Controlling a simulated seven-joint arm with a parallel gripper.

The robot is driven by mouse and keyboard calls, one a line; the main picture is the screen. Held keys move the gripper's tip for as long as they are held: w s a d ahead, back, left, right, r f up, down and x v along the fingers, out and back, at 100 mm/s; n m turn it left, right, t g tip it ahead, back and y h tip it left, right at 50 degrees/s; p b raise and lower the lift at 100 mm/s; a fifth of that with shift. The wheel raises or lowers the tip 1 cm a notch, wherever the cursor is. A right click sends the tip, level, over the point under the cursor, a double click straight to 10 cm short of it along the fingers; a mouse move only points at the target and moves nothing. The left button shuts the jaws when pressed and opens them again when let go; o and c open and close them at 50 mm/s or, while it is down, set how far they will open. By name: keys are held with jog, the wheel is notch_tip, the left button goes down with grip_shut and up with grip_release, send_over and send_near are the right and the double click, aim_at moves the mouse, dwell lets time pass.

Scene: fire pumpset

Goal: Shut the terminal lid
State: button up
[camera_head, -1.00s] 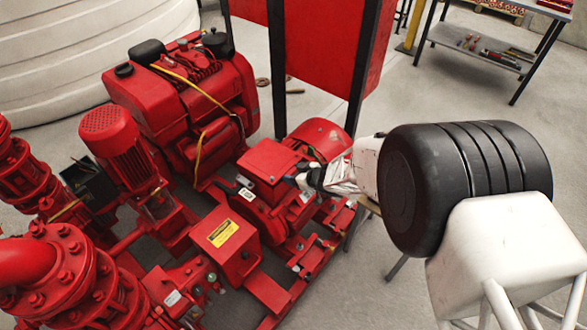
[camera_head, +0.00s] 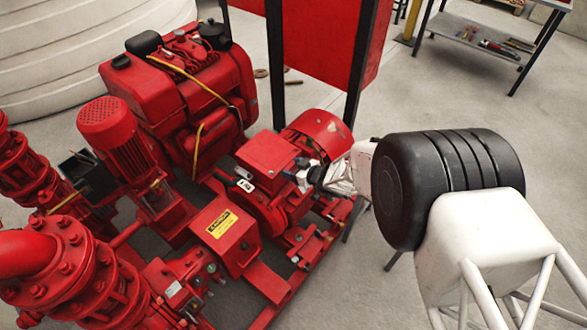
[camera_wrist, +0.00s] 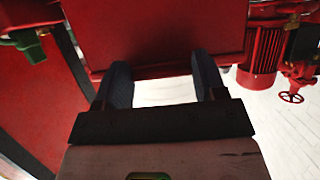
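The red terminal box with its flat lid (camera_head: 267,153) sits on the red machine in the middle of the head view. The lid's top looks nearly level; I cannot tell whether it is fully shut. My gripper (camera_head: 300,168) is just right of the box, close to its right edge. In the wrist view, my gripper (camera_wrist: 162,82) has two dark fingers spread apart with nothing held between them. A red panel (camera_wrist: 165,35) lies beyond the fingertips, probably part of the box or lid. Contact with the lid cannot be made out.
A second red box with a yellow caution label (camera_head: 225,228) stands in front. The red engine (camera_head: 180,80) is behind, and a red panel on dark posts (camera_head: 325,40) rises at the back. A tool shelf (camera_head: 485,40) is at far right.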

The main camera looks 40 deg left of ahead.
jog(key=shift+o, duration=0.6)
jog(key=shift+s+d+f, duration=0.1)
jog(key=shift+d+f, duration=0.2)
jog(key=shift+f, duration=0.35)
jog(key=r+v, duration=0.1)
jog(key=v, duration=0.6)
jog(key=shift+r, duration=0.3)
jog(key=shift+d, duration=0.1)
